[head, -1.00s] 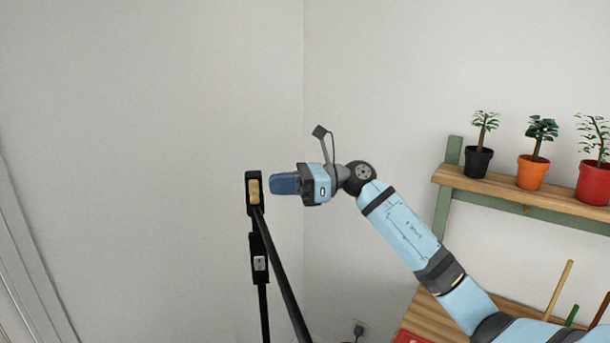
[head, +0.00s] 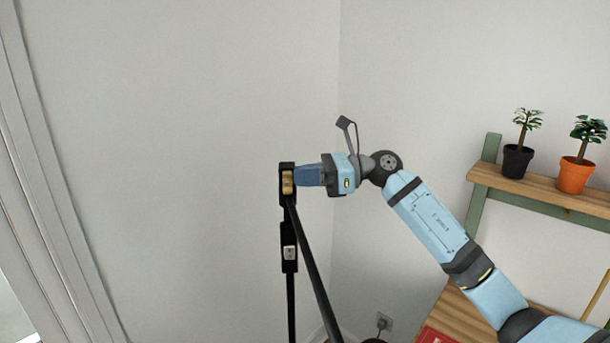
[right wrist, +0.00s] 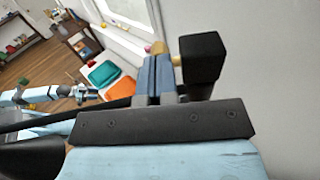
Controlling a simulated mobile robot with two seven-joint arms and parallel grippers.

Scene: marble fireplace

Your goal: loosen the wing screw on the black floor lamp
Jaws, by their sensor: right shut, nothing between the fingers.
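The black floor lamp (head: 290,278) stands near the room corner, with a slanting black arm running down from its top joint. A brass-coloured wing screw (head: 287,183) sits on the black block at that joint. My right gripper (head: 297,176) is shut and empty, its blue fingers at the right side of the block, close to the screw. In the right wrist view the shut fingers (right wrist: 155,77) lie beside the black block (right wrist: 201,58), and a bit of brass (right wrist: 158,47) shows just beyond their tips. I cannot tell whether they touch.
A wooden plant stand (head: 545,190) with a black pot (head: 517,161) and an orange pot (head: 575,175) is at the right. A teal tray (right wrist: 103,74) and an orange tray (right wrist: 116,88) show in the wrist view.

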